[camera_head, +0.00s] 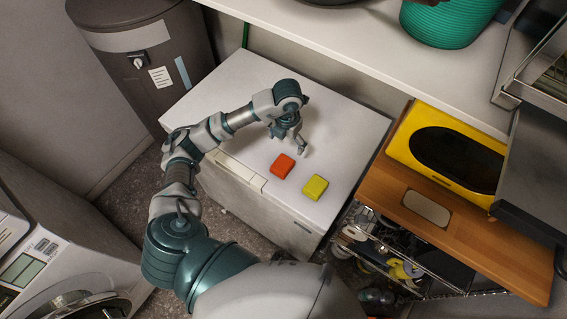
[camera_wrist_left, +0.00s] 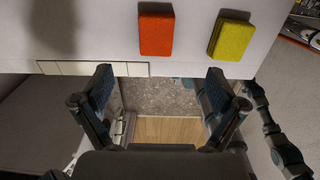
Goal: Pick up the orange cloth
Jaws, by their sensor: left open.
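The orange cloth (camera_head: 283,166) is a small folded block lying flat on the white top of a chest-like appliance (camera_head: 235,90). A yellow-green cloth or sponge (camera_head: 315,187) lies just to its right, apart from it. My left gripper (camera_head: 291,143) is above the white top, a little beyond the orange cloth in the head view. In the left wrist view my left gripper (camera_wrist_left: 158,100) is open and empty, and the orange cloth (camera_wrist_left: 156,34) shows beyond the fingertips, not between them. The yellow-green one (camera_wrist_left: 231,38) is to its right. My right gripper is not in view.
A white shelf (camera_head: 370,45) with a green basket (camera_head: 445,22) overhangs the back. A wooden board (camera_head: 470,235) with a yellow box (camera_head: 447,150) stands to the right. A dark grey cylinder (camera_head: 150,65) stands left, a washer (camera_head: 55,250) lower left. The white top is otherwise mostly clear.

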